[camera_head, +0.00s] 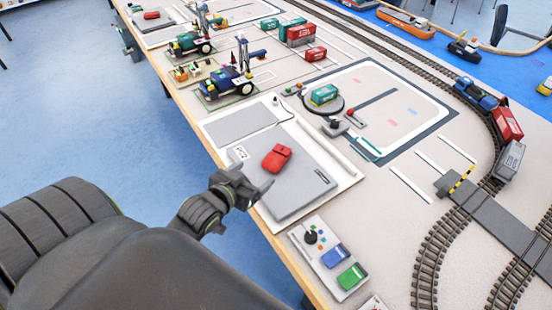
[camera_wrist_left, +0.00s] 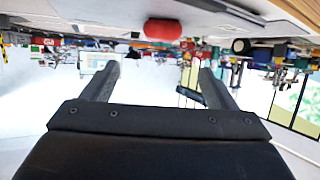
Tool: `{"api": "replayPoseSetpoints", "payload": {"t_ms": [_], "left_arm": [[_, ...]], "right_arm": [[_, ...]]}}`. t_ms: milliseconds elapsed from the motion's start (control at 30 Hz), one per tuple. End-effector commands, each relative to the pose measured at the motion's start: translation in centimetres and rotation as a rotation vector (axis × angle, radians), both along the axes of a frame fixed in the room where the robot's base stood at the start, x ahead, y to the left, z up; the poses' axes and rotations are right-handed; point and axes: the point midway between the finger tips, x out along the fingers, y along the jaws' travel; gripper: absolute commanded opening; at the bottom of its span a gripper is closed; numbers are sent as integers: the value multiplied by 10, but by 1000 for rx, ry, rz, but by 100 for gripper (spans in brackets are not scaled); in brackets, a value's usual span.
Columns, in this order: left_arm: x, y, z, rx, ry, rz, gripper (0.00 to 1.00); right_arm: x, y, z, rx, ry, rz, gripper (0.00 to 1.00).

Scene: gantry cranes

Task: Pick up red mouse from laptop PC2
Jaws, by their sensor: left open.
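The red mouse (camera_head: 276,158) lies on the grey laptop (camera_head: 292,193), which sits on a white board at the table's near edge. A small white label (camera_head: 241,154) with dark marks is at the laptop's left corner. My left gripper (camera_head: 252,188) is open and empty, beside the laptop's near edge and a short way from the mouse. In the left wrist view the picture appears upside down. The red mouse (camera_wrist_left: 163,29) shows there beyond and between the two spread fingers of the left gripper (camera_wrist_left: 158,72). My right gripper is not in view.
A control panel with a joystick (camera_head: 311,236), a blue block (camera_head: 335,256) and a green block (camera_head: 352,276) lies to the right. Toy vehicles (camera_head: 227,80) stand behind on the left. Train tracks (camera_head: 430,255) run along the right. The laptop around the mouse is clear.

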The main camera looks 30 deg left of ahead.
Motion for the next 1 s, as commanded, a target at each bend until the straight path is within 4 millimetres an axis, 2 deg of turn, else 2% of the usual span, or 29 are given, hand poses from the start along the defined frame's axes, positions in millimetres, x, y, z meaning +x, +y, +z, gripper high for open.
{"api": "replayPoseSetpoints", "payload": {"t_ms": [33, 200, 400, 767, 1000], "left_arm": [[11, 0, -3, -2, -1, 1, 80], [41, 1, -16, -2, 1, 1, 80], [69, 3, -28, -1, 2, 0, 80], [91, 5, -37, 0, 3, 0, 80], [118, 7, -49, -1, 2, 0, 80]], "right_arm": [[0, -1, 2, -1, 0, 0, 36], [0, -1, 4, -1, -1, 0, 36], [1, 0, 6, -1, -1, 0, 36], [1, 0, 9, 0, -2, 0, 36], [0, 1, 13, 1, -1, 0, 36]]}}
